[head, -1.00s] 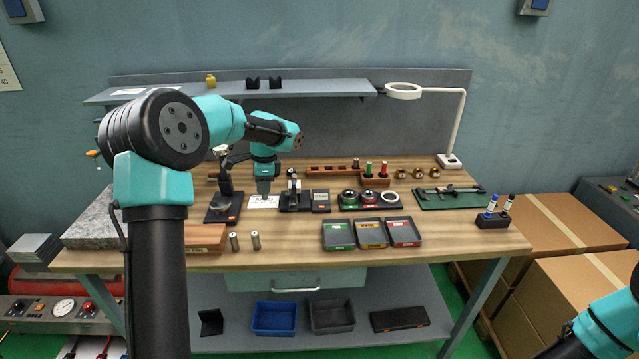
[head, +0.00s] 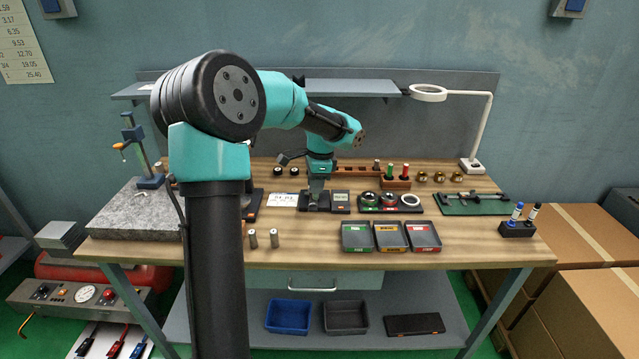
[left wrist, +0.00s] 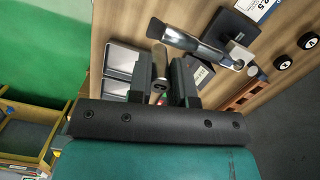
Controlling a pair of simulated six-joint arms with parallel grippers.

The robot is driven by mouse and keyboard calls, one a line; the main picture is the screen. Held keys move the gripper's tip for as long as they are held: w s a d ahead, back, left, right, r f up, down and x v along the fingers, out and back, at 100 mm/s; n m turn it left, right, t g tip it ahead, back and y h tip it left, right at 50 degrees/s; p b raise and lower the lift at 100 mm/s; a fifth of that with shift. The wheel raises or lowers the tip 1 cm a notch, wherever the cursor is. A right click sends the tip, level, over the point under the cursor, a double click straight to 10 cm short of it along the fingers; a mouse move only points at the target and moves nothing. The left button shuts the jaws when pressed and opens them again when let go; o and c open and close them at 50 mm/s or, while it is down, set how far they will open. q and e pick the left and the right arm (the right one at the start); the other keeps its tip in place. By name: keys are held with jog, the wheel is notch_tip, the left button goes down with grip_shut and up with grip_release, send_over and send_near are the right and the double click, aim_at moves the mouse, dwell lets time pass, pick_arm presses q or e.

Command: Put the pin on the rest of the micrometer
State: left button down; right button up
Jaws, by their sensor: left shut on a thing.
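My left gripper (head: 316,187) is at the micrometer (head: 312,203), low over its dark base, and hides much of it in the head view. In the left wrist view my left gripper (left wrist: 161,84) is shut on the pin (left wrist: 159,64), a small metallic cylinder between the fingers. The micrometer, with its shiny barrel (left wrist: 188,42), shows just beyond the fingers. I cannot tell whether the pin touches the rest. My right gripper is not in view.
A display box (head: 341,201) stands right of the micrometer, a white card (head: 283,200) left of it. Ring gauges (head: 390,201) lie further right. Three trays (head: 356,237) and two upright metal cylinders (head: 273,238) are in front. A granite block (head: 130,212) is at left.

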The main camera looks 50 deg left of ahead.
pick_arm(q)
jog(key=shift+w, duration=0.1)
jog(key=w+a, duration=0.3)
jog(key=a, duration=0.1)
jog(key=w+a+f, duration=0.1)
jog(key=w+a, duration=0.6)
jog(key=a, duration=0.1)
jog(key=shift+w+f, duration=0.25)
jog(key=shift+f, duration=1.75)
jog(key=shift+f, duration=0.1)
jog(key=c, duration=1.5)
grip_release()
jog(key=o, duration=0.5)
jog(key=shift+c, duration=0.2)
